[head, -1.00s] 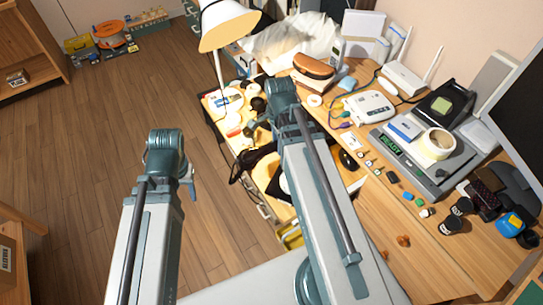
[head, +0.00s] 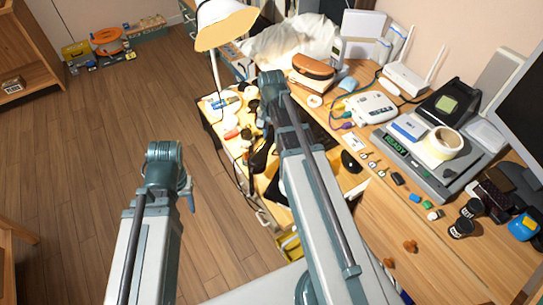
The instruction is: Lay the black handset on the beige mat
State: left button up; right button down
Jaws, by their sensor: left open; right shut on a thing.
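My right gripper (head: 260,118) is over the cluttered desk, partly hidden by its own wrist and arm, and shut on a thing. A black shape (head: 261,155) shows just below it; it looks like the black handset, but its outline is too small and dark to be sure. My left gripper (head: 188,190) is open and empty over the wooden floor, left of the desk. I cannot clearly pick out the beige mat; my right arm covers part of the desk.
A lamp (head: 224,25) stands at the desk's back left. A brown-topped case (head: 312,69), a white router (head: 404,79) and a grey device with a tape roll (head: 443,142) crowd the right side. A black mouse (head: 350,162) lies beside my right arm.

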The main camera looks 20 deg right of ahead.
notch_tip(320, 180, down, 5)
jog(key=b, duration=0.3)
jog(key=shift+r+b, duration=0.15)
jog(key=shift+b, duration=0.15)
notch_tip(320, 180, down, 4)
jog(key=b, duration=0.3)
jog(key=shift+r+b, duration=0.2)
jog(key=shift+b, duration=0.1)
jog(key=shift+f, duration=0.15)
jog(key=c, duration=0.5)
grip_release()
